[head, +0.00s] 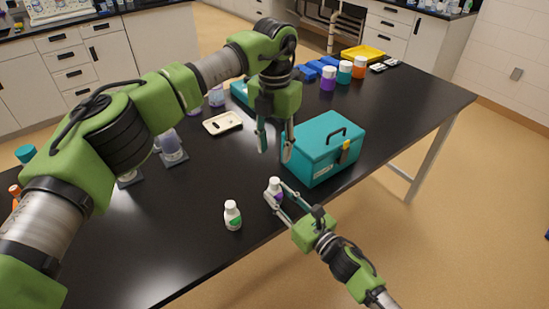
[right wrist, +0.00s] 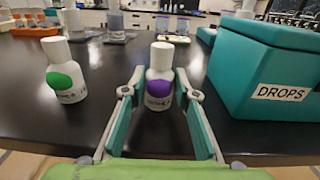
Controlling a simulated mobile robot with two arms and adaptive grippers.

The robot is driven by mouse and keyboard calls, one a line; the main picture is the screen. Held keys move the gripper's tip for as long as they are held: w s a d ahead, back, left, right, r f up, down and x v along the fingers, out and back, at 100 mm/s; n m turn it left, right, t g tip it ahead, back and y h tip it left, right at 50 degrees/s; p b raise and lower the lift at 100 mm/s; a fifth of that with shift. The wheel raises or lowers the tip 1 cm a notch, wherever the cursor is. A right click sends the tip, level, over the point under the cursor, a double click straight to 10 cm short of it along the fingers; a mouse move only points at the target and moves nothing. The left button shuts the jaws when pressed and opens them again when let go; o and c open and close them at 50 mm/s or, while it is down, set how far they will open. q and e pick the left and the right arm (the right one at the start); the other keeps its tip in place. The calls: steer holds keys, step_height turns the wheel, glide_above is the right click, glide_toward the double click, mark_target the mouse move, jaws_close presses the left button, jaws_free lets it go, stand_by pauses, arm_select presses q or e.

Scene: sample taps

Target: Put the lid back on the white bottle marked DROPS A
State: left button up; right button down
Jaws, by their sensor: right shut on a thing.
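A white bottle with a purple label (head: 275,187) stands upright on the black table; it also shows in the right wrist view (right wrist: 159,78). My right gripper (head: 274,192) is shut on this bottle, one finger on each side. A second white bottle with a green label (head: 232,215) stands upright to its left, apart from the gripper (right wrist: 65,72). Both bottles have white tops. The label letters are too small to tell which is marked A. My left gripper (head: 275,152) is open and empty, pointing down above the table, left of the teal box.
A teal box (head: 323,150) labelled DROPS stands close to the right of the held bottle. A white tray (head: 222,123) lies farther back. Several coloured-label jars (head: 328,78) and a yellow tray (head: 362,53) are at the far end. Front table left of the green-label bottle is clear.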

stand_by(0.3)
steer(key=c, duration=1.5)
jaws_free()
steer(key=v, duration=1.2)
steer(key=shift+d+f, duration=0.1)
